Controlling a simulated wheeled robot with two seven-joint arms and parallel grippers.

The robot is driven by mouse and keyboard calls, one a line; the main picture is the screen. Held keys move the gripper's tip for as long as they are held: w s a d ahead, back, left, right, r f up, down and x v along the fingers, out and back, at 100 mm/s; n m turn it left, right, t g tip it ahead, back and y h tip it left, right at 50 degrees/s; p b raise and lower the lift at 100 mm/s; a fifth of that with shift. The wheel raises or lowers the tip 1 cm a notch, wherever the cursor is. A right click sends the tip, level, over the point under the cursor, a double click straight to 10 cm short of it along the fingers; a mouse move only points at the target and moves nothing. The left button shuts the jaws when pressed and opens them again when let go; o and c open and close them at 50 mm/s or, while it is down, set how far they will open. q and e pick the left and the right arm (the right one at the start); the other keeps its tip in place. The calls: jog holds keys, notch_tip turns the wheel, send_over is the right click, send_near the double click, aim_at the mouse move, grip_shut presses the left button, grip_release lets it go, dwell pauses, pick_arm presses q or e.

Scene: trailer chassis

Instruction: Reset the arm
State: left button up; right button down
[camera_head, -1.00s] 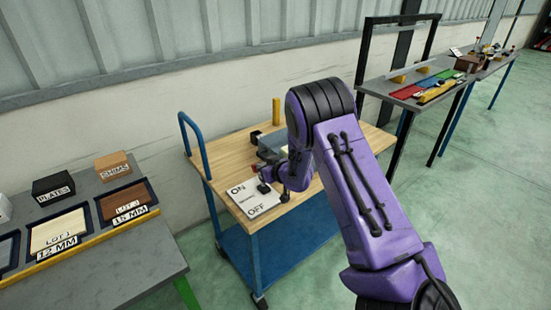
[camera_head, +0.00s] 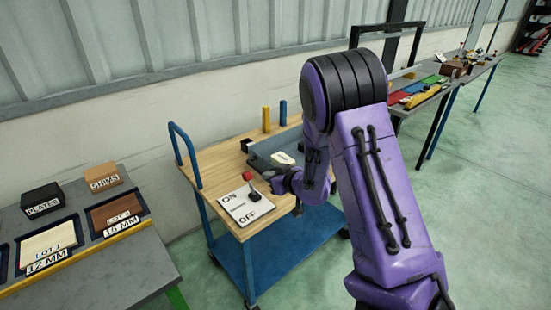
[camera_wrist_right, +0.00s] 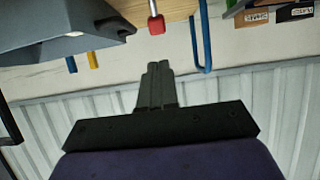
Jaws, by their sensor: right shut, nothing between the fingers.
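My right arm (camera_head: 385,190) reaches over the wooden cart top in the head view, with its wrist beside the switch plate. In the right wrist view, the right gripper (camera_wrist_right: 159,66) has its fingers together with nothing between them. A lever with a red knob (camera_head: 248,176) stands on the white ON/OFF plate (camera_head: 246,205) and leans toward the ON end. The red knob (camera_wrist_right: 156,24) also shows beyond the fingertips in the wrist view, apart from them. My left gripper does not show.
A grey table (camera_head: 120,270) with labelled trays stands at left.

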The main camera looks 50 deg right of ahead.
jog(key=v, duration=0.2)
jog(key=shift+s+d+r, duration=0.15)
jog(key=shift+s+r, duration=0.05)
jog(key=shift+s, duration=0.15)
jog(key=shift+w, duration=0.15)
